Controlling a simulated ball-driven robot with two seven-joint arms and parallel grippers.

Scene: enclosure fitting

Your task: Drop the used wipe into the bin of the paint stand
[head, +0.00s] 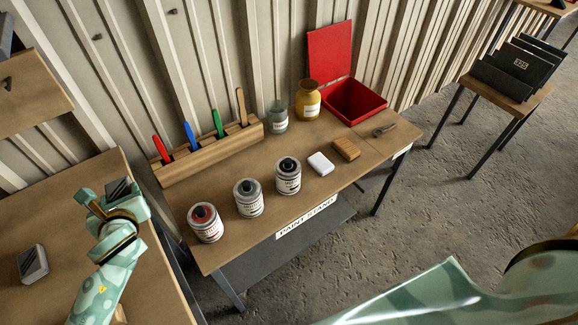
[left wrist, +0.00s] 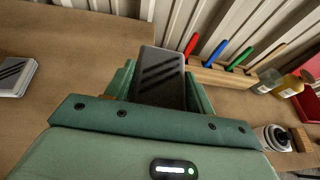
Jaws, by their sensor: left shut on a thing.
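A red bin (head: 355,103) stands at the back right of the paint stand (head: 222,240), its lid (head: 331,50) raised. A small white rounded block (head: 320,164) lies on the stand's front half; I cannot tell whether it is the used wipe. My left gripper (head: 120,192) is left of the paint stand, above the neighbouring table. It is shut on a dark grey striped block (left wrist: 162,76), also visible in the head view (head: 118,187). The bin is far to the right of this gripper. My right gripper is out of view.
A similar striped block (head: 33,264) lies on the left table (head: 60,215). Paint cans (head: 206,222) (head: 248,198) (head: 288,175) line the stand's front; a wooden rack (head: 207,153) with coloured handles, a grey jar (head: 277,117) and a yellow jar (head: 308,100) stand behind. A brown block (head: 346,149) lies near the bin.

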